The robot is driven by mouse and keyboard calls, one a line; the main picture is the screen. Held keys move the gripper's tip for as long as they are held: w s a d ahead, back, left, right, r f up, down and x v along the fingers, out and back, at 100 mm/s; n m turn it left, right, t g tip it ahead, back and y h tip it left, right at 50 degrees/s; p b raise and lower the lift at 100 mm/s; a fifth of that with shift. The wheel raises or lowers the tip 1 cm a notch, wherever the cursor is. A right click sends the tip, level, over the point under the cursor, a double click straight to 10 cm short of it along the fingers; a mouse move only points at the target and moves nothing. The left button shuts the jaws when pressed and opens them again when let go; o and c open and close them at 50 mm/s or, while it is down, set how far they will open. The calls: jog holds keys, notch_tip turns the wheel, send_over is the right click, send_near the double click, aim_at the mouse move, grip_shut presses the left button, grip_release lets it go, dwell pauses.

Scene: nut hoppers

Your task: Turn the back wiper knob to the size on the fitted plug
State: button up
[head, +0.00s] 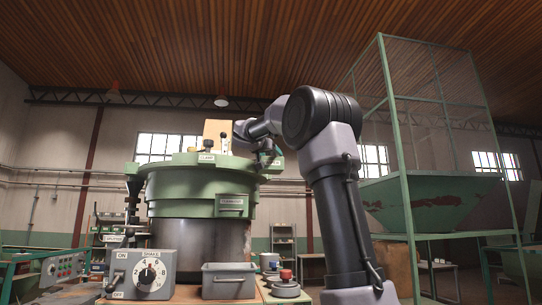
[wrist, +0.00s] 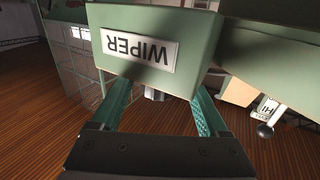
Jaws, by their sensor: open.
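A green block with an upside-down WIPER label (wrist: 142,51) fills the top middle of the wrist view. My gripper (wrist: 160,92) is open, with its two teal fingers pointing up at the block's lower edge. A small pale grey part (wrist: 154,94) shows between the fingers, mostly hidden by the block; I cannot tell whether it is the wiper knob. In the head view, my gripper (head: 267,155) is at the right rim of the green bowl machine (head: 190,190). I cannot make out the fitted plug or its size.
A CLAMP block (head: 207,158) and upright levers stand on the bowl's top. A ball-ended lever with a HI label (wrist: 266,130) is right of my fingers. A SHAKE dial box (head: 145,275), a grey tray (head: 229,282) and a green hopper frame (head: 410,190) stand around.

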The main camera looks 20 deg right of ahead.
jog(key=shift+w+d, duration=0.2)
jog(key=shift+d, duration=0.1)
grip_shut()
dwell(1.3)
